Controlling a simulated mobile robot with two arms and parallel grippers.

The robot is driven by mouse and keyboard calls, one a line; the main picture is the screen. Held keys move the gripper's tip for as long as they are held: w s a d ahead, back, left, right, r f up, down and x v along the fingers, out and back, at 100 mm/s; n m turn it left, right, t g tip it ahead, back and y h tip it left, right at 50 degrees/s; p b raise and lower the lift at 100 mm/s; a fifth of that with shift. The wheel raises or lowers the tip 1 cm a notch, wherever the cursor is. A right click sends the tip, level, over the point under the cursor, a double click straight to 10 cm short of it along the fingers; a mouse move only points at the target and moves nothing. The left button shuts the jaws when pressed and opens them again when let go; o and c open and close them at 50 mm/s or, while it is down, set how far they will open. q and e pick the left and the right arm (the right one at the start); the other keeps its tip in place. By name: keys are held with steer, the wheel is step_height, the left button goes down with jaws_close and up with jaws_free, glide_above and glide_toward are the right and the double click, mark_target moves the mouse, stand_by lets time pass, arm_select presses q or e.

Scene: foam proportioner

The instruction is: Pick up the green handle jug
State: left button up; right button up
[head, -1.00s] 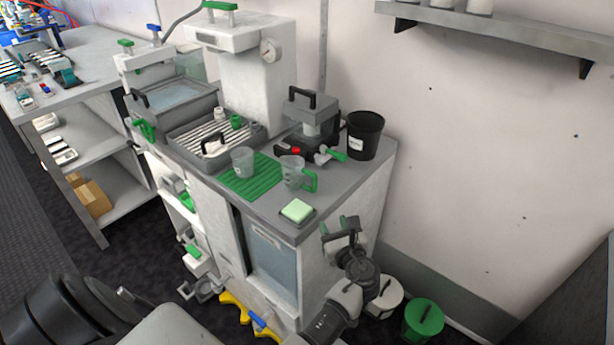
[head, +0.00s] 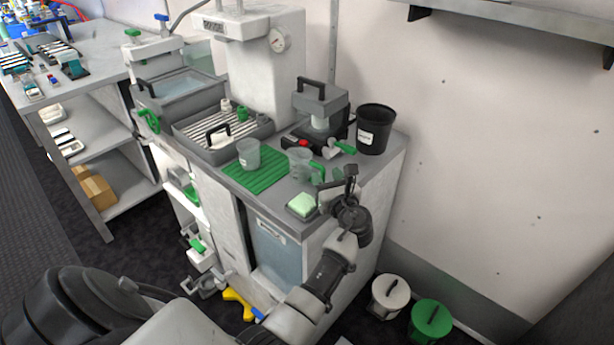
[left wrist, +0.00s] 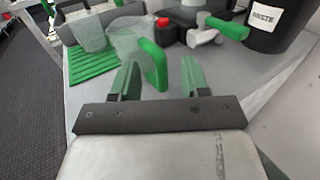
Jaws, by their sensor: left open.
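The clear jug with the green handle (head: 299,162) stands upright on the grey counter (head: 277,203), beside the green ribbed mat (head: 259,180). Its handle faces right, toward my left gripper (head: 334,181). In the left wrist view the clear jug (left wrist: 126,36) is ahead and its green handle (left wrist: 154,63) appears between the two open fingers of the left gripper (left wrist: 161,78). The fingers hold nothing, and I cannot tell whether the handle is fully inside the gap. My right gripper is not in view.
A clear cup (head: 249,154) stands on the mat. Behind the jug are a grey device (head: 320,105), a green-handled tool (head: 340,148) and a black waste bin (head: 375,130).

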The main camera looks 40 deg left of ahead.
arm_select(q)
steer(key=shift+x, duration=0.8)
steer(key=shift+w+a+f, duration=0.1)
steer(key=shift+w+a, duration=0.15)
steer(key=shift+a, duration=0.05)
steer(key=shift+s+d, duration=0.1)
steer(key=shift+c, duration=0.7)
jaws_close()
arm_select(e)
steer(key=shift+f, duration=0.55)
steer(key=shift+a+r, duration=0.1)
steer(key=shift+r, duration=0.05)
